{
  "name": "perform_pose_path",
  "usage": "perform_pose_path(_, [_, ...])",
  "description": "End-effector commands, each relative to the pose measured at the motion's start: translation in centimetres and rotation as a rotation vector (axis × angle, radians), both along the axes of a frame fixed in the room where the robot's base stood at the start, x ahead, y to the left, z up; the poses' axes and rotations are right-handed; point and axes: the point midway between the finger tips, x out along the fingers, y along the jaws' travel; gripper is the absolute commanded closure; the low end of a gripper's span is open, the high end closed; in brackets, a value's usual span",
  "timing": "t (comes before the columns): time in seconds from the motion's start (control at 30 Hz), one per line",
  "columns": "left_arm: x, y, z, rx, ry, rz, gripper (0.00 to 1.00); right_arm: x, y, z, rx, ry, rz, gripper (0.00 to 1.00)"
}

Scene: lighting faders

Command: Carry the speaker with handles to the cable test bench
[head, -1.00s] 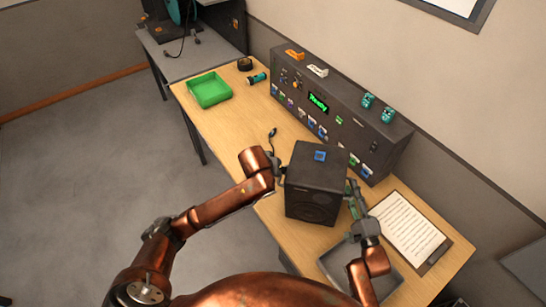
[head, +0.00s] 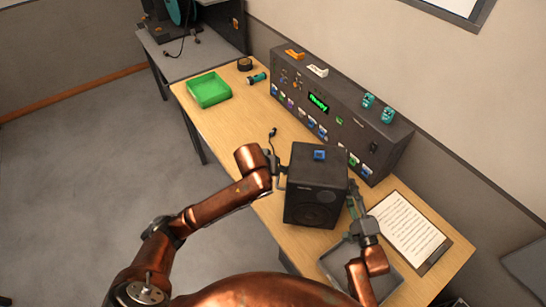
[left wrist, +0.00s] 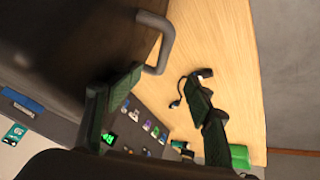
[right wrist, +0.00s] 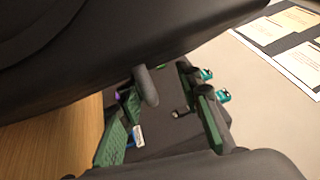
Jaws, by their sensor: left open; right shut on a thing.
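The black speaker (head: 312,190) stands on or just above the wooden table, with a small blue item (head: 319,155) on top. I cannot tell whether its base touches the table. My left gripper (head: 279,172) is at its left side, open, with the grey left handle (left wrist: 158,40) in front of and between its fingertips (left wrist: 163,85). My right gripper (head: 355,192) is at its right side, shut on the right handle (right wrist: 147,86). A grey bench (head: 195,50) with a black cable stands beyond the table's far end; no label identifies it.
A dark console (head: 340,118) with a green display lines the wall behind the speaker. A green tray (head: 209,89) sits at the wooden table's (head: 236,120) far end. A clipboard (head: 408,230) and grey tray (head: 335,262) lie at the near end. Open floor (head: 90,170) is left.

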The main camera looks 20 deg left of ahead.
Motion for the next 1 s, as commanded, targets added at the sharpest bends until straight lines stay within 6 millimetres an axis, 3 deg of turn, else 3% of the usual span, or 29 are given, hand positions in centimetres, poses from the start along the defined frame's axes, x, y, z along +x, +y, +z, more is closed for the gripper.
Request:
perform_pose_path(0.03, [-0.4, -0.2, 1.1, -0.007, -0.008, -0.005, 0.45, 0.0, 0.3, 0.7, 0.006, -0.012, 0.005, 0.73])
perform_pose_path(0.23, [-1.6, 0.4, 3.1, -0.002, -0.005, -0.002, 0.45, 0.0, 0.1, 0.6, 0.004, -0.011, 0.003, 0.73])
perform_pose_path(0.67, [-2.2, 0.8, 3.8, 0.004, 0.001, 0.005, 0.45, 0.1, -0.2, 0.4, 0.001, -0.008, -0.001, 0.73])
perform_pose_path(0.7, [-2.2, 0.8, 3.7, 0.005, 0.002, 0.005, 0.45, 0.1, -0.2, 0.4, 0.001, -0.008, -0.001, 0.65])
perform_pose_path(1.0, [-2.2, 0.9, 3.7, 0.006, 0.002, 0.006, 0.45, 0.0, -0.1, 0.2, 0.001, -0.005, -0.001, 0.45])
